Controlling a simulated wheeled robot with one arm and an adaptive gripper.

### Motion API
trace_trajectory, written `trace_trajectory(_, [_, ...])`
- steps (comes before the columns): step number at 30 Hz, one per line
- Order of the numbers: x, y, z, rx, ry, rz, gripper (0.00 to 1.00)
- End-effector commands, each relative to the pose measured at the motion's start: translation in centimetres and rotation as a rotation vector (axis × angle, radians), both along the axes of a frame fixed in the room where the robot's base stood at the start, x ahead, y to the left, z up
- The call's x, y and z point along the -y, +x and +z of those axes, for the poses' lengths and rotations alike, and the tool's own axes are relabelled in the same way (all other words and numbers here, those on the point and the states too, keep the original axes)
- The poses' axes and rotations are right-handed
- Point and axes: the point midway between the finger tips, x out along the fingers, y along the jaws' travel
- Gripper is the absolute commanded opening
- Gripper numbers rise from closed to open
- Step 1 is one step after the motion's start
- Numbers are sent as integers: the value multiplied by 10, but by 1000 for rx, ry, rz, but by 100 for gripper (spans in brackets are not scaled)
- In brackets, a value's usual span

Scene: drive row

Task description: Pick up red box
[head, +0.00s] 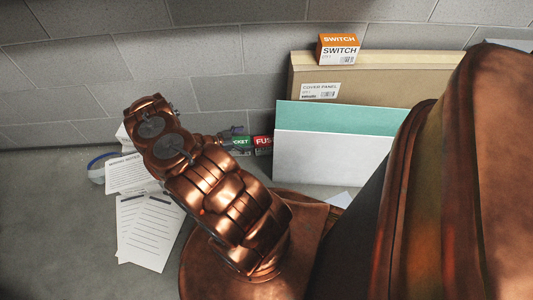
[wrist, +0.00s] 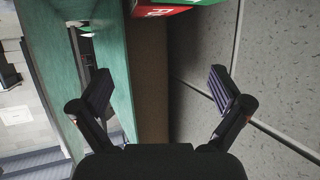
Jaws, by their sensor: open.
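The red box (head: 263,141), with white lettering that starts "FU", stands at the foot of the wall beside the left end of the boards in the head view. Part of it is cut off from sight there. In the wrist view the red box (wrist: 153,11) shows only at the top edge, beyond the fingertips. My gripper (wrist: 158,82) is open, with nothing between its fingers. In the head view my gripper is small and partly hidden behind my arm, just left of the red box.
A green box (head: 241,142) stands directly left of the red one. Teal and white boards (head: 335,158) and a large cardboard carton (head: 390,77) lean at the right. An orange switch box (head: 338,50) sits on the carton. Papers (head: 150,230) lie on the floor at left.

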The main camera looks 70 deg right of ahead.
Motion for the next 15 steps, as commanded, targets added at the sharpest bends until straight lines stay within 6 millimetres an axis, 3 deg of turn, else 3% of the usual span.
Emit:
trace_trajectory(1, [0, 0, -20, 0, 0, 0, 100])
trace_trajectory(3, [0, 0, -30, 0, 0, -1, 100])
trace_trajectory(15, [10, -11, -47, 0, 0, -3, 100])
